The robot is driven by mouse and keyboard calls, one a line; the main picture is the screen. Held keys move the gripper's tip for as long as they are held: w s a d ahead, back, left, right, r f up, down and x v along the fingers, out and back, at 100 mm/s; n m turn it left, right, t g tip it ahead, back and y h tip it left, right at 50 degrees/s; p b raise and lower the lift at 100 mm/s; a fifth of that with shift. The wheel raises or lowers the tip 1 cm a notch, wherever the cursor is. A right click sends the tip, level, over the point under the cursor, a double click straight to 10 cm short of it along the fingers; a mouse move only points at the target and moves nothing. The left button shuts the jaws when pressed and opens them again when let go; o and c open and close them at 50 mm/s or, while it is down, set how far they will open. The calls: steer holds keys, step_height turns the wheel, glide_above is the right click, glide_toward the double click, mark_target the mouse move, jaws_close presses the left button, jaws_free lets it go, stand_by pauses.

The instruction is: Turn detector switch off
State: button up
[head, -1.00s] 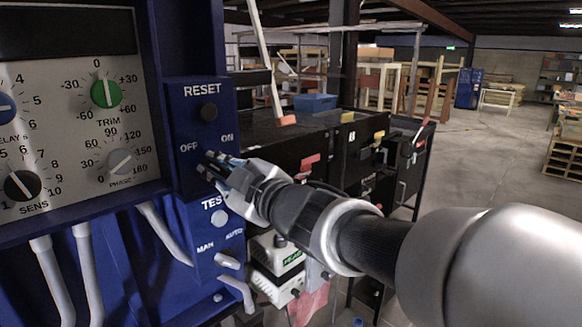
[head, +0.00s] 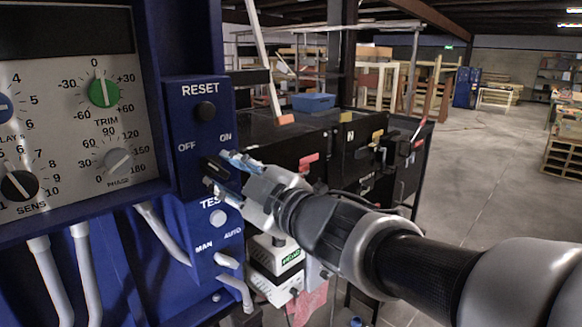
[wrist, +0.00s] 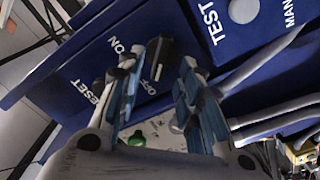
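The detector switch (head: 217,168) is a black oblong knob on the blue panel (head: 180,108), below the OFF and ON labels. It lies slanted, one end towards OFF. In the wrist view the knob (wrist: 159,52) shows beyond and between the fingertips, with a pale mark at its end near the OFF lettering. My gripper (head: 226,174) is open, one finger above and to the right of the knob, the other below it. Both fingers look clear of the knob, but the exact gap is hard to tell.
A black RESET button (head: 204,111) sits above the switch. A white TEST button (head: 218,218) and a MAN/AUTO switch (head: 226,259) sit below. A grey dial plate (head: 70,130) is at left, with pale conduits (head: 88,265) below it. Black cabinets (head: 290,140) stand behind my arm.

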steer(key=v, duration=0.7)
steer(key=shift+s+d, duration=0.25)
